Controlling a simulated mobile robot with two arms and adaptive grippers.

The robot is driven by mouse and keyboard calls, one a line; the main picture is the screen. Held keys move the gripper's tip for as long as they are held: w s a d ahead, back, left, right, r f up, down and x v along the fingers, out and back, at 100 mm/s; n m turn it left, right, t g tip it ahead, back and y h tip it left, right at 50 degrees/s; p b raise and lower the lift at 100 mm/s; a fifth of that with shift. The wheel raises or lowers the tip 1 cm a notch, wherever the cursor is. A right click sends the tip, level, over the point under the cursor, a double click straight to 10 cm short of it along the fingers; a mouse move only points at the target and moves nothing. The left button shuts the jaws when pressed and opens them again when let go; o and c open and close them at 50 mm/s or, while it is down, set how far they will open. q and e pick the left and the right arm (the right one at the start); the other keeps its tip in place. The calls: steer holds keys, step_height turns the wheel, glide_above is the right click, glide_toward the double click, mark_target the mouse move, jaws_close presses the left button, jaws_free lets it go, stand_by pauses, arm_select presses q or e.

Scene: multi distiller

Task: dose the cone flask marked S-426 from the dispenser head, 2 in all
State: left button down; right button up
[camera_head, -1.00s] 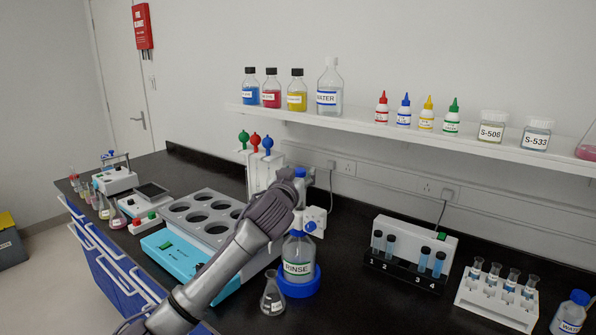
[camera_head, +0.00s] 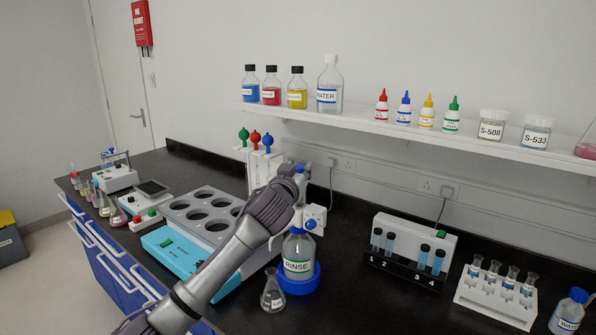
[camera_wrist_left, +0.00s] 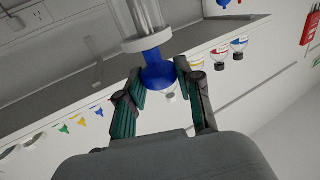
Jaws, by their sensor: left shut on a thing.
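A clear cone flask (camera_head: 273,291) stands on the black bench just left of the RINSE bottle (camera_head: 298,266); its small label is not fully readable. The bottle sits in a blue ring base (camera_head: 300,285) and carries the dispenser head (camera_head: 312,216) with a blue part at its side. My left gripper (camera_head: 299,186) is over the top of the dispenser. In the left wrist view its fingers (camera_wrist_left: 157,82) are shut on the blue dispenser knob (camera_wrist_left: 157,70), below a white collar and clear cylinder. My right gripper is not in view.
A grey block with round wells (camera_head: 205,205) and a turquoise front stands left of the bottle. A tube holder (camera_head: 412,250) and a white rack of small flasks (camera_head: 495,300) stand right. A shelf (camera_head: 360,124) with bottles runs above. Bench between bottle and tube holder is clear.

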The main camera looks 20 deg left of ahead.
arm_select(q)
step_height(320, 180, up, 3)
steer(key=shift+f+p, duration=0.1)
steer(key=shift+p, duration=0.6)
steer(key=c, duration=0.8)
jaws_free()
steer(key=shift+f, duration=0.1)
steer(key=shift+s, duration=0.1)
steer(key=s, duration=1.1)
steer(key=shift+s+d, duration=0.25)
steer(key=shift+s, duration=0.15)
steer(key=shift+c, duration=0.2)
